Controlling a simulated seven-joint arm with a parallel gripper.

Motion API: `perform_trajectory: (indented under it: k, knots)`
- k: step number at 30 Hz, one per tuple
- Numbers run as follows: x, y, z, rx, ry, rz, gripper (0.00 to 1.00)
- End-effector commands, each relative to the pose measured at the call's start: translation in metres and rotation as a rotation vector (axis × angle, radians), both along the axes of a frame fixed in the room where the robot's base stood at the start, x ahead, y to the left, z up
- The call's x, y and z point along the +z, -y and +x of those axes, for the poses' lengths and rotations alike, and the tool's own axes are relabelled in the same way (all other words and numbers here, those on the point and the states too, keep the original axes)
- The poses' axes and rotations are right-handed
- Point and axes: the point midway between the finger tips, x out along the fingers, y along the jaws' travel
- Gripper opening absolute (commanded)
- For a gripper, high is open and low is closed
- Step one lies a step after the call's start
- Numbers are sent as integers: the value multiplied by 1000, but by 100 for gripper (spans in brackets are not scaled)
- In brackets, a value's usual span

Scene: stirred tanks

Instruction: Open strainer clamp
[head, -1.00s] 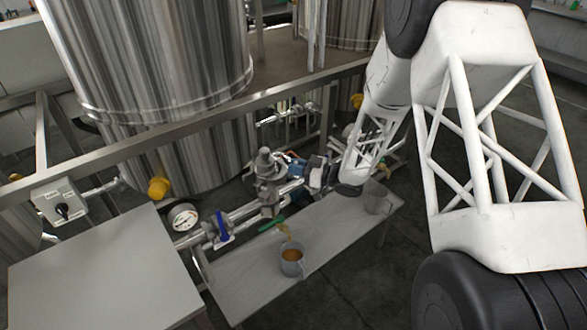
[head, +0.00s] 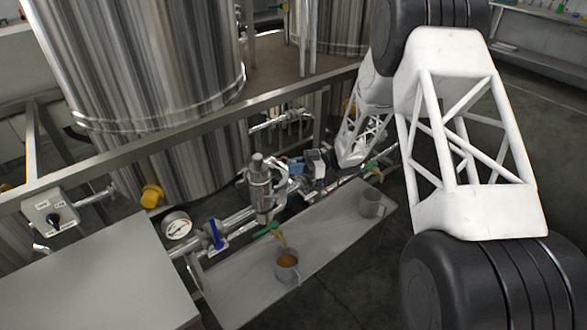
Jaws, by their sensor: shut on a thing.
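The strainer (head: 262,190) is an upright steel body with a round cap, set in the pipe line left of my arm's end. My gripper (head: 296,168) is small and partly hidden among the fittings just right of the strainer. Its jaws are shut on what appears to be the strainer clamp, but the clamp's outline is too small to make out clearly. I cannot tell whether the clamp has swung apart.
A mug of amber liquid (head: 287,266) and a grey mug (head: 372,205) stand on a low bench (head: 325,240). A gauge (head: 177,226), blue valve handle (head: 215,234) and green handle (head: 267,230) line the pipe. A metal rail (head: 180,138) runs behind. Steel tanks (head: 150,60) stand beyond.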

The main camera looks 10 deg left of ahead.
Motion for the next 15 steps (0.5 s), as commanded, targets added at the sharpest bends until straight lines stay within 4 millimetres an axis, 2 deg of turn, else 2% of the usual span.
perform_trajectory:
  k: [15]
  knots:
    - [0, 0, 5, 74, 1, 0, 0]
